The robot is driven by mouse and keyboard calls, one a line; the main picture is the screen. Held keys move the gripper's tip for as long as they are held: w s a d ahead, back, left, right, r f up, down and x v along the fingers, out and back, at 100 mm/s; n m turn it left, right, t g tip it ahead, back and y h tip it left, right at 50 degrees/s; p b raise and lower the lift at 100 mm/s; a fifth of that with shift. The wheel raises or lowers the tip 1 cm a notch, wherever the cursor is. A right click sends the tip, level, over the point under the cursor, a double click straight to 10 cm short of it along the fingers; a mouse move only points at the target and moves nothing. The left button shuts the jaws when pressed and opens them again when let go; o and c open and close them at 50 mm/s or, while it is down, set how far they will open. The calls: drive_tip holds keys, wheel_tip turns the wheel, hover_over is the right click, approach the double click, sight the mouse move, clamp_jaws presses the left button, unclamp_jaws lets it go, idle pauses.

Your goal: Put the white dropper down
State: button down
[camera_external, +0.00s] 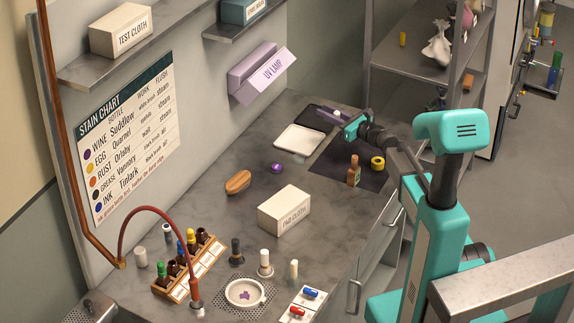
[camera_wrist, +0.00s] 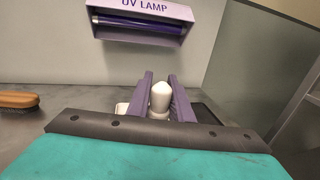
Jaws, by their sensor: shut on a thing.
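My gripper (camera_external: 327,113) is at the far right end of the bench, by the dark tray and the white tray. In the wrist view its two purple fingers (camera_wrist: 160,98) are closed on the white dropper (camera_wrist: 160,97), which has a rounded white top and stands roughly upright between them. The dropper's lower end is hidden behind the gripper body. In the external view I cannot make the dropper out, and I cannot tell whether it touches the surface below.
A white tray (camera_external: 299,140) lies left of a dark mat (camera_external: 334,167). An amber bottle (camera_external: 353,172) and a yellow roll (camera_external: 377,163) stand on the mat. A wooden brush (camera_external: 237,182), a purple round item (camera_external: 277,168) and a pad cloth box (camera_external: 284,212) are nearer. The UV lamp (camera_external: 258,75) hangs on the wall.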

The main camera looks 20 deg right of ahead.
drive_tip(key=shift+f+p, duration=0.4)
drive_tip(key=shift+f, duration=1.8)
drive_tip(key=shift+f+p, duration=0.45)
drive_tip(key=shift+f, duration=1.4)
drive_tip(key=shift+f, duration=0.15)
drive_tip(key=c, duration=1.6)
unclamp_jaws()
drive_tip(key=shift+r, duration=0.2)
